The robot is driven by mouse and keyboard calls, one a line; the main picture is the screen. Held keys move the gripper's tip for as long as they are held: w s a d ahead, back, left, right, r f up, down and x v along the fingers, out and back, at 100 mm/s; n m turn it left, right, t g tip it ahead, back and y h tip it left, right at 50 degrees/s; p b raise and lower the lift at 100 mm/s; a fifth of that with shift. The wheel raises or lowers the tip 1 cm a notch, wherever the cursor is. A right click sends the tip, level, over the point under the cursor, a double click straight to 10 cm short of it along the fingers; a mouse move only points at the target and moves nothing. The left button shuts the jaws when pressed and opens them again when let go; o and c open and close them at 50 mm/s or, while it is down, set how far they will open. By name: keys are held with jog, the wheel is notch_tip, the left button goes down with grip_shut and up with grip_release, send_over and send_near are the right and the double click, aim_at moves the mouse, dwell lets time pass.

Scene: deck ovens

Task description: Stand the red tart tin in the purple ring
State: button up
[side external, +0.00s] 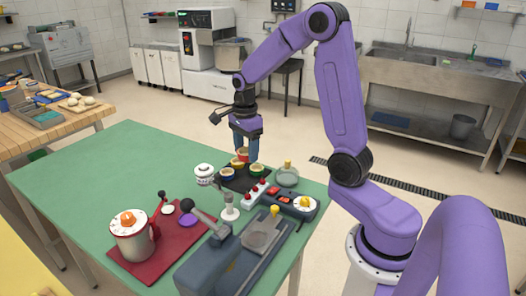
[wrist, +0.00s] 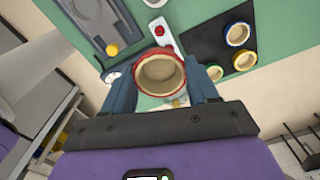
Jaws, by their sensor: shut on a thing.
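The red tart tin (wrist: 160,76), with a red rim and a pale inside, is between the fingers of my gripper (wrist: 162,88) in the wrist view. My gripper is shut on it. In the side view my gripper (side external: 245,150) hangs over the black mat, and the tin (side external: 243,153) is partly hidden by the fingers, above the other tins. A small purple round piece (side external: 188,220), which seems to be the purple ring, lies on the red board (side external: 160,250) at the left front, well away from my gripper. Its opening is too small to make out.
Yellow (side external: 237,162), blue (side external: 227,174) and green (side external: 257,169) tins stand on the black mat. A white lidded pot (side external: 204,174) is left of it. The green table's left side is clear.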

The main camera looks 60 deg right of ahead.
jog(key=w+a+n, duration=0.1)
jog(key=w+a, duration=0.5)
jog(key=shift+w+a+n, duration=0.2)
jog(key=shift+a+n, duration=0.1)
jog(key=shift+a, duration=0.1)
jog(key=shift+n, duration=0.9)
jog(key=w+a, duration=0.1)
jog(key=a, duration=0.2)
jog(key=w+a, duration=0.2)
jog(key=a, duration=0.1)
jog(key=w+a, duration=0.2)
jog(key=shift+a+f, duration=0.2)
jog(key=shift+a, duration=0.2)
send_over(189, 219)
notch_tip(189, 219, down, 9)
jog(key=shift+f, duration=3.4)
jog(key=shift+f, duration=0.6)
jog(key=o, duration=0.8)
jog(key=shift+w, duration=0.1)
jog(key=shift+c, duration=0.2)
jog(key=shift+r, duration=0.1)
